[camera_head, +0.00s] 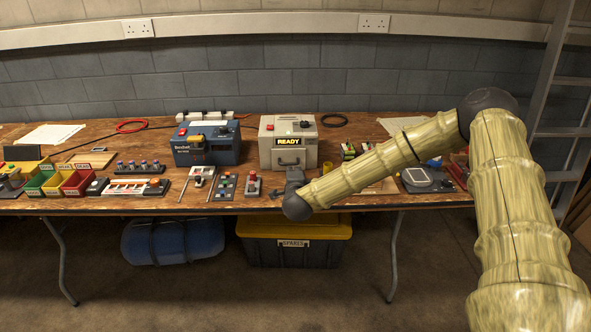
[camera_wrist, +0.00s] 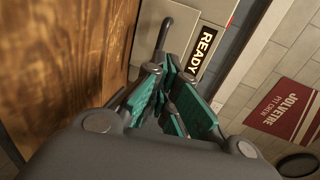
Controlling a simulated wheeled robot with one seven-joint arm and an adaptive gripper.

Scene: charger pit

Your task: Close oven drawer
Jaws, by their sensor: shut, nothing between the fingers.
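The oven (camera_head: 288,127) is a cream box with a lit READY label, standing at the back middle of the bench. Its drawer front (camera_head: 288,154) faces me, with a dark handle (camera_head: 289,163) across it. I cannot tell how far the drawer stands out. My gripper (camera_head: 293,171) is in front of and just below the drawer front, pointing at it. In the wrist view my gripper (camera_wrist: 170,68) has its teal-padded fingers together and empty, near the handle (camera_wrist: 164,33) and the READY label (camera_wrist: 204,50). Contact with the handle cannot be made out.
A blue unit (camera_head: 208,146) stands left of the oven. A red-button box (camera_head: 252,185) and a button panel (camera_head: 226,188) lie left of my gripper. Small batteries (camera_head: 350,151) are to its right. Coloured bins (camera_head: 77,184) sit far left. The bench front edge (camera_head: 190,209) runs below.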

